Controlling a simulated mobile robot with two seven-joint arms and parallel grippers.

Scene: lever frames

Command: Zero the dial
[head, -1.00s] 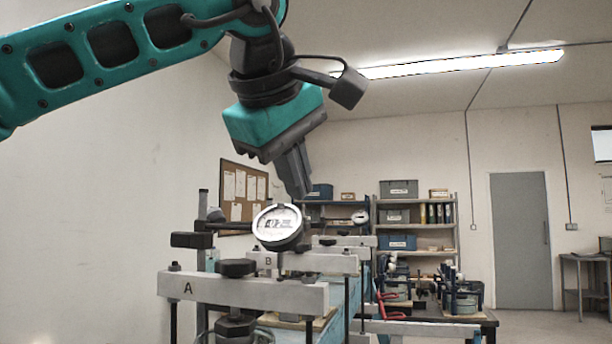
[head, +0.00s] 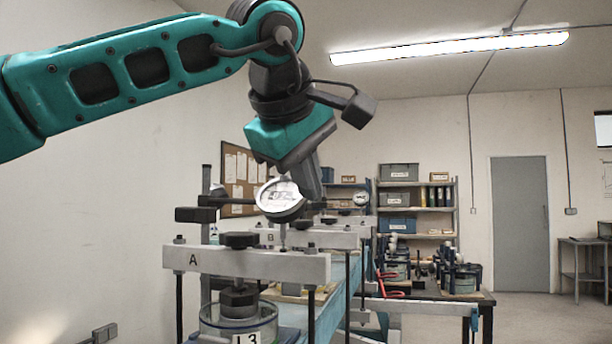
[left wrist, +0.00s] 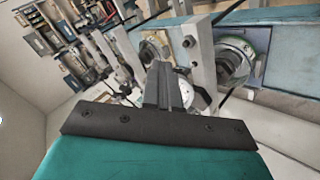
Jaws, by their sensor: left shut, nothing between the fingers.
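The round dial (head: 280,197) with a white face and a metal rim is held on a dark clamp arm above the beam marked A. Its reading is too blurred to tell. My left gripper (head: 318,196) is shut and empty, its fingertips pointing down at the right edge of the dial in the head view. In the left wrist view the shut fingers (left wrist: 165,92) lie just left of the dial (left wrist: 197,95), which they partly cover. I cannot tell whether they touch it. My right gripper is not in view.
The grey beam marked A (head: 215,262) spans the front of the blue bench (head: 340,285); beam B (head: 300,238) lies behind it. A black post (head: 206,180) carries the dial's arm. A second dial (head: 360,199) stands farther back. Open floor lies at right.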

